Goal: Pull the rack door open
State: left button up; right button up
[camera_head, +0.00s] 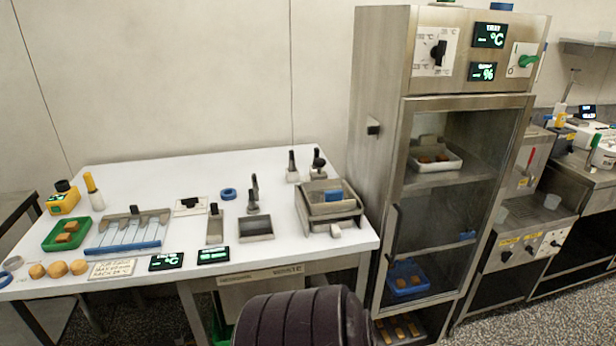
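The rack (377,130) is a tall stainless steel cabinet right of centre. Its door (440,188) has a steel frame and a glass pane, and it looks shut. A dark upright handle (393,232) is on the door's left edge. Through the glass I see a white tray (436,160) of brown pieces on an upper shelf and a blue tray (407,284) lower down. Neither of my grippers is in view. A dark ribbed part, apparently of my own body, fills the bottom centre and hides the floor there.
A white table (160,165) stands left of the rack, its right edge near the rack's side. It holds a green tray (67,234), a steel bin (330,205) and small tools. Steel machines (520,235) stand right of the rack. Speckled floor (540,325) shows at lower right.

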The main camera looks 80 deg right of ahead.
aim_at(409, 105)
jog(key=z, duration=3.65)
